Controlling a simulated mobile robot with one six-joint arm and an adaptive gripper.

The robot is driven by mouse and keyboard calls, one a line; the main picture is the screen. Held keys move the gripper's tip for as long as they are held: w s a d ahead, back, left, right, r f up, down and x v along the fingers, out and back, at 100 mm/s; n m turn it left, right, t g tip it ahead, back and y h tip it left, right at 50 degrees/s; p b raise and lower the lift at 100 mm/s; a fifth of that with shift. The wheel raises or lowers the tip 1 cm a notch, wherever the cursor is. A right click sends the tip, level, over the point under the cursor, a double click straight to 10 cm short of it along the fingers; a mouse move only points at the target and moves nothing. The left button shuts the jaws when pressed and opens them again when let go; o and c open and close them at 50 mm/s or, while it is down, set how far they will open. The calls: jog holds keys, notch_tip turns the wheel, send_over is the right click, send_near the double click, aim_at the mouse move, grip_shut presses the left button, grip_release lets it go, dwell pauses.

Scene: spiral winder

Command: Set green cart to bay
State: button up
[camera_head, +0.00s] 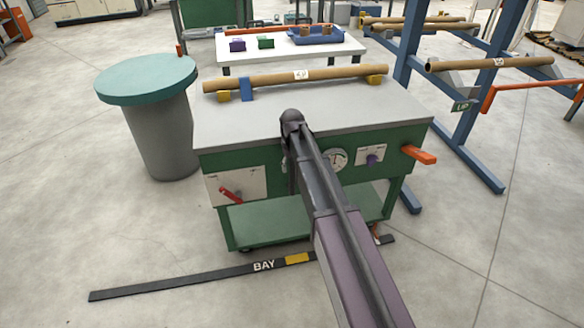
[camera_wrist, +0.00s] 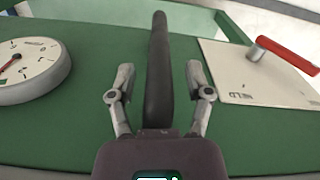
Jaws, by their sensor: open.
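The green cart (camera_head: 265,222) has a grey top, a green front panel and a lower shelf. It stands just behind the black floor strip marked BAY (camera_head: 200,278), with a narrow band of floor between them. My gripper (camera_wrist: 160,82) is at the cart's front panel, its two fingers spread on either side of a dark upright bar (camera_wrist: 159,50). Gaps show between the bar and both fingers. In the head view my arm hides the bar and most of my gripper. The panel carries a round gauge (camera_head: 335,160) and a red lever (camera_head: 231,195).
A cardboard tube (camera_head: 270,78) rests on the cart's top. A teal-lidded bin (camera_head: 148,80) stands close at left. A blue frame (camera_head: 470,155) stands at right, and a white table (camera_head: 340,47) behind. An orange handle (camera_head: 419,155) sticks out right. Floor at front left is clear.

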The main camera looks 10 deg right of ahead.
grip_shut()
jog(key=shift+a, duration=0.1)
dwell(0.3)
